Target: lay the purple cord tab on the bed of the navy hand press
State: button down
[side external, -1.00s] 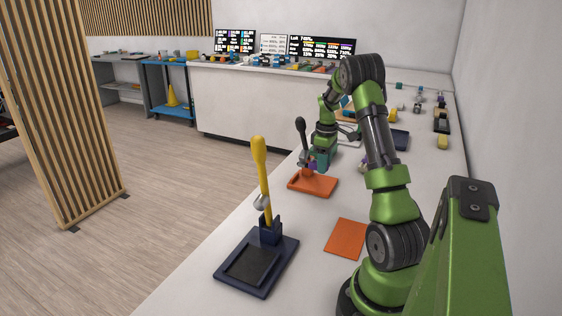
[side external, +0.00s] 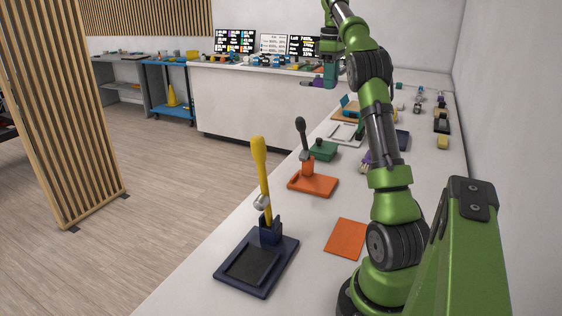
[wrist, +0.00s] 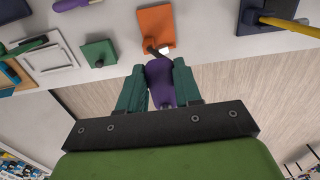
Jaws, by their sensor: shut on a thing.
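The purple cord tab (wrist: 161,84) is between the two teal fingers of my gripper (wrist: 160,70) in the wrist view. My gripper is shut on it. In the side external view the tab (side external: 313,82) sticks out to the left of my raised gripper (side external: 329,80), well above the counter. The navy hand press (side external: 285,246) stands at the near end of the counter, with a yellow lever upright. Its dark bed (side external: 252,265) is bare. In the wrist view the press (wrist: 262,14) is at the top right, apart from my gripper.
An orange hand press (side external: 318,186) with a dark lever stands farther along the counter, beside a green block (side external: 323,151). An orange mat (side external: 346,238) lies right of the navy press. Another purple item (side external: 366,160) lies near my arm. A white tray (side external: 344,134) is beyond.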

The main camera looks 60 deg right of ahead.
jog(key=shift+w+r, duration=0.1)
jog(key=shift+r, duration=0.7)
jog(key=w+a+r+m, duration=0.1)
jog(key=w+a+m, duration=0.35)
jog(key=a, duration=0.55)
jog(key=w+a+r+m, duration=0.1)
jog(key=w+a+m, duration=0.35)
jog(key=a, duration=0.55)
jog(key=s+a+f+m, duration=0.15)
jog(key=a+m, duration=0.25)
jog(key=a, duration=0.7)
jog(key=s+a+m, duration=0.3)
jog(key=a+m, duration=0.2)
jog(key=a, duration=0.7)
notch_tip(320, 180, down, 26)
jog(key=shift+s+f, duration=0.2)
jog(key=shift+s, duration=0.05)
jog(key=shift+f, duration=3.85)
